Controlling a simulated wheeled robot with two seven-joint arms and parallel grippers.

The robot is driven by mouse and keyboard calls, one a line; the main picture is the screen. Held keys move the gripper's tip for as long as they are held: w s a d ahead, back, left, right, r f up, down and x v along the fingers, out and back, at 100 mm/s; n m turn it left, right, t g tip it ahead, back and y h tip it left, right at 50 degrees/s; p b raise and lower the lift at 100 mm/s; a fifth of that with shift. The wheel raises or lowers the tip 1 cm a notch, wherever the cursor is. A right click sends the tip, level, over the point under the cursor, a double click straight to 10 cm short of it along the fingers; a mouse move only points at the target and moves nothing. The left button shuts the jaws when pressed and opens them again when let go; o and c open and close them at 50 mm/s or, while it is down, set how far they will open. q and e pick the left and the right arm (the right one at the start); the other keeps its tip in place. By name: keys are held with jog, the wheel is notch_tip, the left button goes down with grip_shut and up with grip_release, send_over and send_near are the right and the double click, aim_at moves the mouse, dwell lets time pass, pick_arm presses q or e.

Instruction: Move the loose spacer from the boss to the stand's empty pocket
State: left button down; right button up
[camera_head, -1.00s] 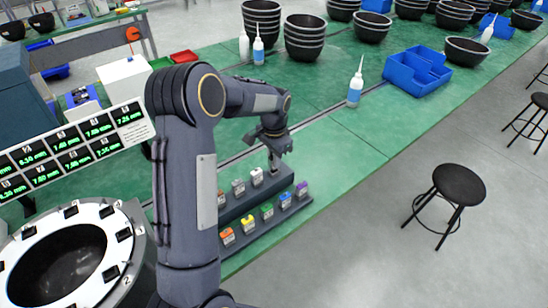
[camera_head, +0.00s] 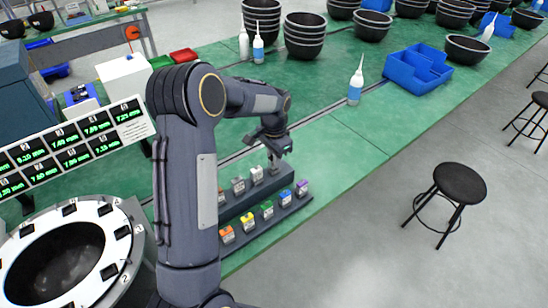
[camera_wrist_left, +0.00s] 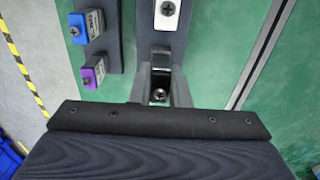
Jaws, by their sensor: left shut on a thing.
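My left gripper (camera_head: 275,162) is low over the right end of the upper row of the dark two-step stand (camera_head: 262,238). In the left wrist view, my left gripper (camera_wrist_left: 161,92) is shut on a small dark-looking spacer (camera_wrist_left: 159,96) with a screw head on top. The fingers hide most of it, and I cannot tell whether it touches the stand's pocket. A pale spacer (camera_head: 257,174) sits beside it in the upper row. The numbered ring (camera_head: 128,262) is at lower left; I cannot make out the boss. My right gripper is not in view.
Coloured spacers, such as the purple one (camera_head: 302,187), fill the lower row. A readout panel (camera_head: 75,148) stands at left. A blue bin (camera_head: 418,72) and a bottle (camera_head: 355,85) stand farther back. The green bench right of the stand is clear.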

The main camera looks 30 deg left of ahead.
pick_arm(q)
jog(key=shift+f+b, duration=0.35)
jog(key=shift+f, duration=0.25)
jog(key=c, duration=1.3)
grip_release()
notch_tip(320, 180, up, 8)
jog(key=shift+f+b, duration=0.25)
jog(key=shift+b, duration=0.2)
jog(key=shift+r, duration=0.2)
